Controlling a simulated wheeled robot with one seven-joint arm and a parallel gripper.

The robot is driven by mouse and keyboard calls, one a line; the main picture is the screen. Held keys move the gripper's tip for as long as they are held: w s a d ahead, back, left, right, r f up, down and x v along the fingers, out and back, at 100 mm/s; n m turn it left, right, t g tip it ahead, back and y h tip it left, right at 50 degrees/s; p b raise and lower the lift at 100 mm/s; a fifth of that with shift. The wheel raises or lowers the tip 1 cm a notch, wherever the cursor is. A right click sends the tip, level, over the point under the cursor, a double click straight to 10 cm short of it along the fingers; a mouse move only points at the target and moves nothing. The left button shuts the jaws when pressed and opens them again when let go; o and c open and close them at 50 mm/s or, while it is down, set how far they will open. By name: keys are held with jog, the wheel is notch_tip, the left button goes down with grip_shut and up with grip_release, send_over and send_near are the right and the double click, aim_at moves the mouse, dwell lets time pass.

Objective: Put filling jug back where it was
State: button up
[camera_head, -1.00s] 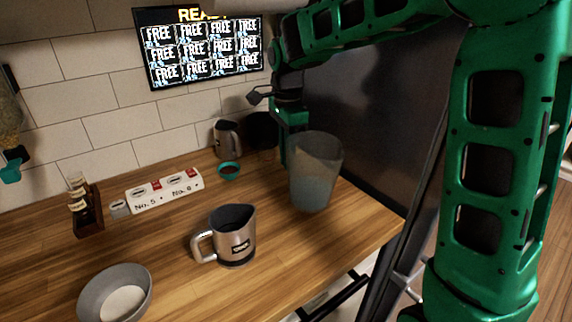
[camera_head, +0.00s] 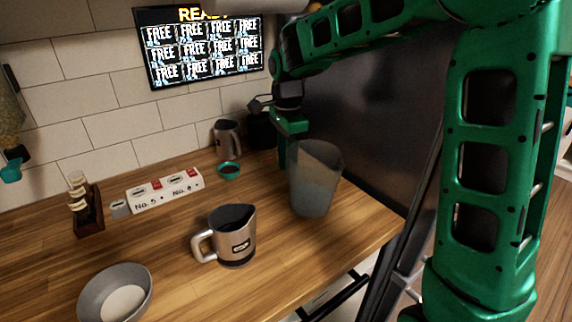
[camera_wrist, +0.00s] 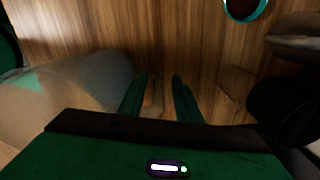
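The filling jug, which I take to be the tall translucent grey jug (camera_head: 314,182), is over the right part of the wooden counter, tilted slightly. I cannot tell whether its base touches the wood. In the wrist view its blurred body (camera_wrist: 70,88) fills the left side beside my fingers. My gripper (camera_head: 287,158) is behind and left of the jug in the head view, its fingertips partly hidden by it. In the wrist view the gripper (camera_wrist: 160,98) has a gap between its fingers, with a faint see-through shape there, seemingly the jug's handle.
A steel jug (camera_head: 232,238) stands at the counter's middle, a grey bowl (camera_head: 90,295) front left. At the back are another steel jug (camera_head: 227,138), a teal-rimmed bowl (camera_head: 229,170) and a dark pot (camera_head: 262,132). A dark panel (camera_head: 370,110) borders the right.

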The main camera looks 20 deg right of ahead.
notch_tip(320, 180, up, 12)
jog(key=shift+f, duration=0.1)
dwell(0.4)
dwell(0.3)
